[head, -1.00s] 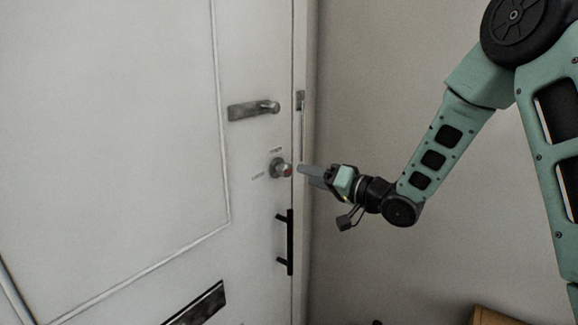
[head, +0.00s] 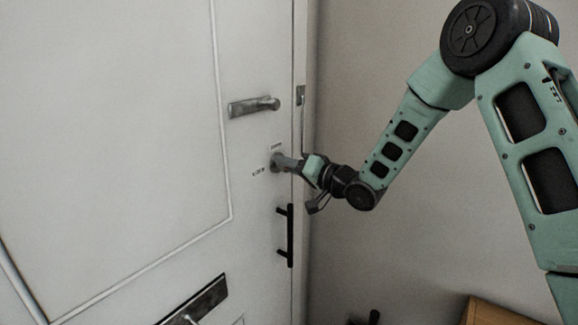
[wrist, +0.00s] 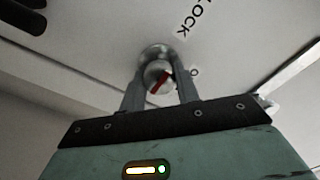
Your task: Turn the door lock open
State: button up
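The door lock is a round metal knob (wrist: 154,57) with a red bar on its face, set in the white door (head: 110,140). In the wrist view the red bar lies at a slant.
A metal lever handle (head: 253,107) sits above the lock. A black vertical pull bar (head: 290,236) is below it, and a mail slot (head: 195,300) is lower left. Lettering reading "LOCK" is beside the knob. The wall is close on the right.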

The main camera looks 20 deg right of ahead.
jog(key=shift+f+b, duration=0.1)
jog(key=shift+b, duration=0.25)
jog(key=n+b, duration=0.2)
jog(key=b, duration=0.1)
jog(key=shift+f+n, duration=0.15)
jog(key=shift+n, duration=0.25)
jog(key=n+b, duration=0.5)
jog(key=b, duration=0.2)
jog(key=shift+s, duration=0.1)
jog(key=n+b, duration=0.5)
jog(key=b, duration=0.1)
jog(key=shift+a+n+b, duration=0.1)
jog(key=shift+n+b, duration=0.25)
jog(key=shift+n, duration=0.05)
jog(key=n+b, duration=0.4)
jog(key=shift+r, duration=0.2)
jog(key=shift+n, duration=0.3)
jog(key=o, duration=1)
jog(key=shift+c, duration=0.2)
